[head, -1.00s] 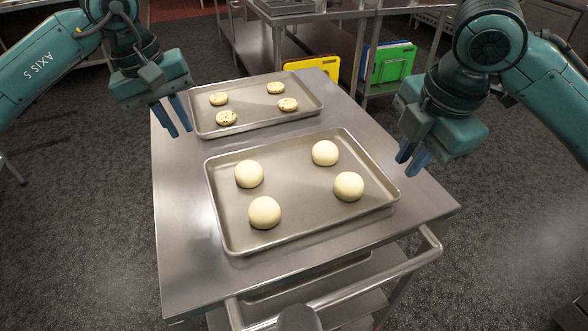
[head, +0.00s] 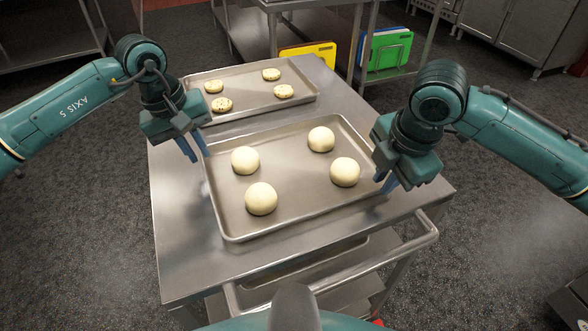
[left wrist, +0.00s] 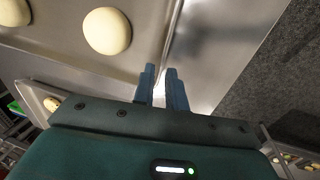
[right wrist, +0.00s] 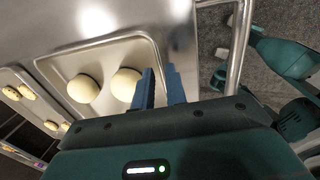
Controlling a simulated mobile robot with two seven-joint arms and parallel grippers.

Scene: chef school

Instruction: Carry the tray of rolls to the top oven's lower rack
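The tray of rolls (head: 300,219) is a metal sheet pan lying flat on the steel cart, with pale round dough rolls (head: 261,198) on it. My left gripper (head: 200,156) is at the tray's left rim, fingers pointing down. In the left wrist view the rim (left wrist: 171,40) runs toward the gap between the fingers (left wrist: 161,70). My right gripper (head: 384,185) is at the right rim. In the right wrist view its fingers (right wrist: 159,70) show a gap at the tray's edge (right wrist: 153,45). Both look open; finger contact with the rim is unclear. No oven is in view.
A second tray (head: 245,104) with speckled rolls lies behind on the same cart (head: 180,240). The cart's handle rail (head: 400,256) is at the front right. A shelf with yellow (head: 308,58) and green boards (head: 388,58) stands behind. Dark floor is free on both sides.

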